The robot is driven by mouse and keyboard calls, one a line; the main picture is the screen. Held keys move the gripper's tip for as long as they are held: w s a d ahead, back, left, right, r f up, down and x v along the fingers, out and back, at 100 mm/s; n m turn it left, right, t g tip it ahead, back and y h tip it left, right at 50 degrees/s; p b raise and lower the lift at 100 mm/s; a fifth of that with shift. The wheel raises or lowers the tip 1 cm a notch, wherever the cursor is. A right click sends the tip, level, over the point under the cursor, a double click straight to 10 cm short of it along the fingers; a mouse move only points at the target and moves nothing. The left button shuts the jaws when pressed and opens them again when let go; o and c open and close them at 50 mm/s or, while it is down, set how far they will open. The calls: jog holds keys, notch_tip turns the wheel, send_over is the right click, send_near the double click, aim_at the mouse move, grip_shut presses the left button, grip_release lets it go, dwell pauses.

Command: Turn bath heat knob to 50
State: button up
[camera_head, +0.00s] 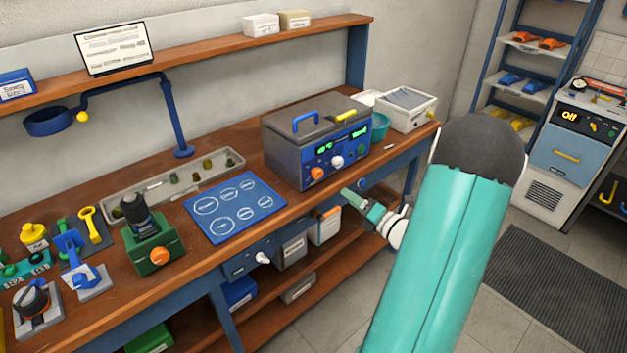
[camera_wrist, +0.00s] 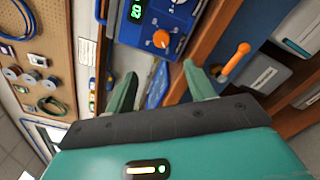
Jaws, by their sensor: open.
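A grey and blue bath unit (camera_head: 290,165) stands on the bench in the head view, with a blue handle and lit green displays. Its front has an orange knob (camera_head: 317,174) and a white knob (camera_head: 337,162); I cannot read their labels. In the wrist view the orange knob (camera_wrist: 161,38) sits on the blue panel near a lit green display (camera_wrist: 136,12), beyond my fingertips. My gripper (camera_wrist: 159,70) is open and empty, its two green fingers apart and not touching the knob. In the head view my gripper (camera_head: 352,199) is off the bench's front edge, below and right of the knobs.
A blue mat (camera_head: 235,208) with white circles lies left of the unit. A green block with an orange knob (camera_head: 160,256) is further left. A teal bowl (camera_head: 379,127) and white bin (camera_head: 420,116) stand right of the unit. Open floor lies before the bench.

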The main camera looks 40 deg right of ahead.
aim_at(320, 175)
jog(key=w, duration=1.3)
jog(key=shift+w+d, duration=0.1)
jog(key=shift+w, duration=0.25)
jog(key=c, duration=1)
